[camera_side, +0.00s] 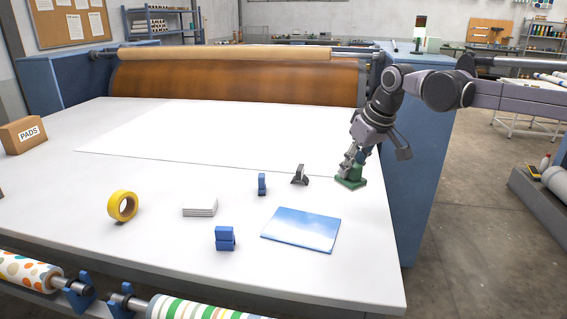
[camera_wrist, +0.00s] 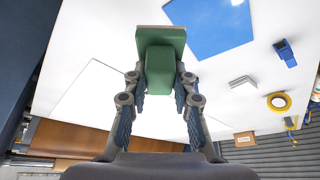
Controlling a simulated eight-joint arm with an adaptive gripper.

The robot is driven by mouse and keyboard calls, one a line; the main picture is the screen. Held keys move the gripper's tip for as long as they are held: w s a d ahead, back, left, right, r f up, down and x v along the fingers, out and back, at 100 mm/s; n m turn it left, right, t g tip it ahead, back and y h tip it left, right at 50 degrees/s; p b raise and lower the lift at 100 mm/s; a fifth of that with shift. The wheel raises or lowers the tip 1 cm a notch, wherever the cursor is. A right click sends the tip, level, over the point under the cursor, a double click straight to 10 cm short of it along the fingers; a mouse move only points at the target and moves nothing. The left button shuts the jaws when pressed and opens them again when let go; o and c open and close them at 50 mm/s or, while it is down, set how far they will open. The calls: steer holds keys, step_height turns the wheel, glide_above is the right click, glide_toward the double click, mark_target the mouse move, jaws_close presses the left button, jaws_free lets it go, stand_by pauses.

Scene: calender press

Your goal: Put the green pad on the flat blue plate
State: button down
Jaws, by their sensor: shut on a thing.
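The green pad (camera_side: 351,181) has a flat base and a raised green grip block. It is at the right side of the white table in the side view. My gripper (camera_side: 352,166) is shut on the raised block of the pad. In the wrist view the pad (camera_wrist: 160,68) sits between the two fingers, base outward. I cannot tell whether its base touches the table. The flat blue plate (camera_side: 301,230) lies on the table, in front and to the left of the pad. In the wrist view the plate (camera_wrist: 208,28) is beyond the pad, apart from it.
A dark clip-like piece (camera_side: 300,175) and a blue piece (camera_side: 262,184) stand left of my gripper. A white sheet (camera_side: 190,135) and the roller (camera_side: 230,85) are behind.

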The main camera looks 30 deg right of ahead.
steer(key=w+a+f, duration=0.1)
steer(key=a+f, duration=0.1)
steer(key=a, duration=0.1)
steer(key=w+a+f, duration=0.1)
steer(key=a+f, duration=0.1)
steer(key=a, duration=0.1)
steer(key=w+a+f, duration=0.2)
steer(key=a, duration=0.2)
steer(key=shift+w+a+f, duration=0.1)
steer(key=shift+f, duration=0.2)
steer(key=shift+a+f, duration=0.15)
steer(key=shift+f, duration=1.9)
steer(key=shift+f, duration=0.15)
steer(key=c, duration=1.1)
jaws_free()
